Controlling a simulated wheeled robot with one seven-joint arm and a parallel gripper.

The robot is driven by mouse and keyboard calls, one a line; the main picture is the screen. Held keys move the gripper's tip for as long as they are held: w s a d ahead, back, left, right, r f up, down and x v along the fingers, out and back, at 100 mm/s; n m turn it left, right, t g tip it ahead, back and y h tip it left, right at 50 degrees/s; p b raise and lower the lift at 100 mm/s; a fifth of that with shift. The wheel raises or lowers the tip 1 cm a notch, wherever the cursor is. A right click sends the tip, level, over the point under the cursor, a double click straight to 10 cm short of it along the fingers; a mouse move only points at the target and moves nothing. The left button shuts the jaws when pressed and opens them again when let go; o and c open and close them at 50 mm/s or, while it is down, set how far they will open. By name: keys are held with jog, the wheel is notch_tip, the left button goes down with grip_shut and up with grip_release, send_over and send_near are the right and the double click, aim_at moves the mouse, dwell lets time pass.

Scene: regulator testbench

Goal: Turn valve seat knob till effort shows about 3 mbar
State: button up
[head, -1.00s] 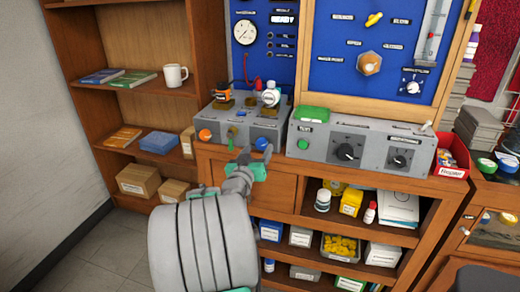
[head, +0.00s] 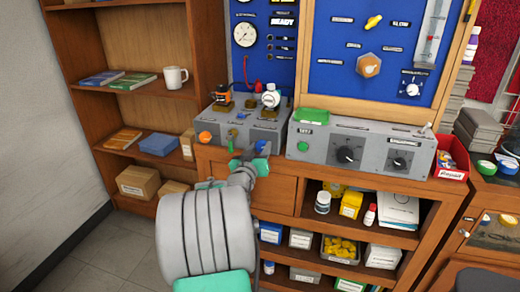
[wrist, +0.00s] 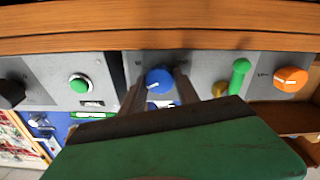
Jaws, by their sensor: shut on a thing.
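A blue knob (wrist: 158,79) with a white pointer mark sits on the front of the grey console. I take it for the valve seat knob, though its label is not readable. My gripper (wrist: 160,87) is shut on it, one finger on each side. In the head view my gripper (head: 250,151) is at the console's front and hides the knob. A round white gauge (head: 246,34) is on the blue panel above, and a small display (head: 283,20) reads READY. The gauge's scale and label are too small to read.
An orange knob (wrist: 290,79) and a green lever (wrist: 239,75) are near the gripper on the same console. A green button (wrist: 80,84) is on the neighbouring grey box (head: 375,152). The wooden bench edge (wrist: 160,40) runs close by.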

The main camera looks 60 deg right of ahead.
grip_shut()
jog(key=shift+f+b, duration=0.2)
jog(key=shift+b, duration=0.4)
jog(key=shift+m+b, duration=0.7)
jog(key=shift+b, duration=0.1)
jog(key=shift+r, duration=0.2)
jog(key=o, duration=0.9)
grip_release()
jog(key=shift+o, duration=0.2)
jog(key=s+a, duration=0.1)
jog(key=a, duration=0.6)
jog(key=shift+s+a, duration=0.15)
jog(key=shift+a, duration=0.2)
